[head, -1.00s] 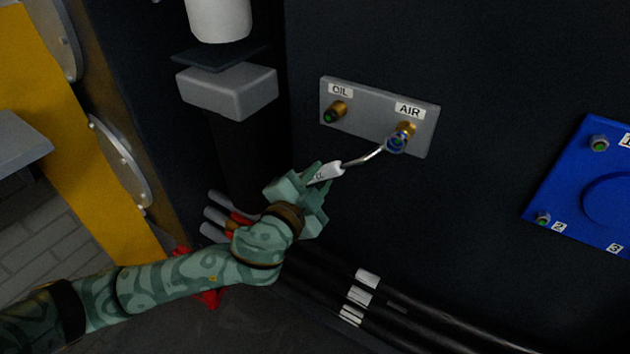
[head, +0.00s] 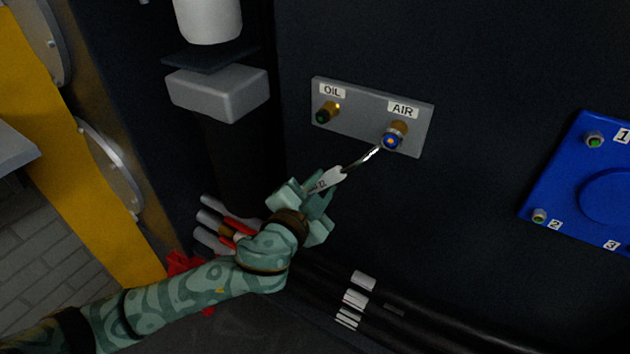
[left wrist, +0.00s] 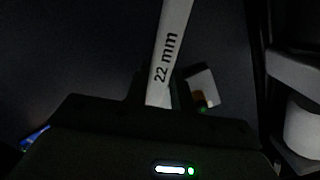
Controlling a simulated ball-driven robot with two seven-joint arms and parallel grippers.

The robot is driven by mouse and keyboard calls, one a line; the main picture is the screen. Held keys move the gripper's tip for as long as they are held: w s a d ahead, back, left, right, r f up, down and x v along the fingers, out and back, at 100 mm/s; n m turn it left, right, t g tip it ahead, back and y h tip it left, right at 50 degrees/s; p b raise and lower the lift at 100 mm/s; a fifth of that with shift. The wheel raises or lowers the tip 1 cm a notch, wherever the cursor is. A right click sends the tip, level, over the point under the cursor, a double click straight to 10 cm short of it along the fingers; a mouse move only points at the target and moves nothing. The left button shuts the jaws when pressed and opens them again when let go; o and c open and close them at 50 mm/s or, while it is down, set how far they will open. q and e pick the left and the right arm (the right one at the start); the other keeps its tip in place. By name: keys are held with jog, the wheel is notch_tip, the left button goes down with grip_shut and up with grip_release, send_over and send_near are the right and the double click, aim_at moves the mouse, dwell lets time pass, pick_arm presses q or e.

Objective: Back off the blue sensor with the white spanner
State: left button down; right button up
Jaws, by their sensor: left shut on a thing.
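The blue sensor (head: 392,141) sits in a brass fitting under the AIR label on the grey plate (head: 420,130). Its blue face with an orange centre shows in the head view. My left gripper (head: 322,184) is below and left of it, shut on the handle of the white spanner (head: 331,179). The spanner's metal shaft slants up right and its end lies at the sensor's lower left edge. I cannot tell whether it touches the sensor. In the left wrist view the spanner (left wrist: 168,50) reads "22 mm"; its working end is out of frame. My right gripper is out of view.
A grey block (head: 218,92) and white cylinder (head: 209,18) stand upper left. Black hoses (head: 420,328) run below. A blue panel (head: 570,175) is at right; dark wall lies between.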

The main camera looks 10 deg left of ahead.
pick_arm(q)
jog(key=shift+s+d+f+n, duration=0.1)
jog(key=shift+d+f+n, duration=0.35)
jog(key=shift+d+n, duration=0.05)
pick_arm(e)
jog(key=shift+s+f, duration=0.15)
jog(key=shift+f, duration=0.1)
pick_arm(q)
jog(key=d+f+n, duration=0.1)
jog(key=s+d+n+b, duration=0.1)
jog(key=shift+d+f, duration=0.35)
jog(key=shift+d, duration=0.05)
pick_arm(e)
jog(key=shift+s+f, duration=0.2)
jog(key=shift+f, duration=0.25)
pick_arm(q)
jog(key=shift+s+d+f+n+g+h+b, duration=0.1)
jog(key=shift+s+d+f+n+h+b, duration=0.1)
jog(key=shift+d+n, duration=0.3)
jog(key=shift+s+d+f+n+g+h+b, duration=0.1)
jog(key=shift+d+f+n+b, duration=0.05)
jog(key=shift+d+n, duration=0.35)
jog(key=shift+s+d+f+n+g+h+b, duration=0.1)
jog(key=shift+s+d+f+n+b, duration=0.1)
jog(key=shift+d+n, duration=0.3)
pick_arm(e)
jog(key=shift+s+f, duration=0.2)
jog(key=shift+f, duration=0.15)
pick_arm(q)
jog(key=shift+d, duration=0.15)
